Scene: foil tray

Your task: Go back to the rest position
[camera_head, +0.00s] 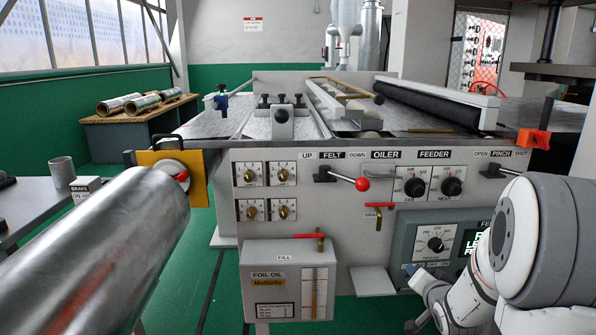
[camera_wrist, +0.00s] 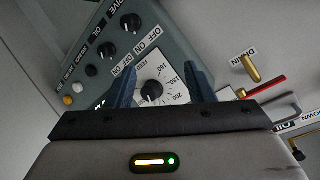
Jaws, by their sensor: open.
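My gripper shows in the wrist view (camera_wrist: 158,88) with its two blue fingers apart and nothing between them. Beyond the fingers is a black knob (camera_wrist: 151,91) on a white dial of the green-grey control panel (camera_wrist: 112,62); I cannot tell the distance exactly, but no finger visibly touches the knob. In the head view my white and grey arm is at the lower right, in front of the panel (camera_head: 408,232). The panel's dial knob (camera_head: 435,244) is visible left of my arm.
A large foil roll (camera_head: 100,255) fills the lower left. A drain valve (camera_wrist: 251,70) is right of the fingers.

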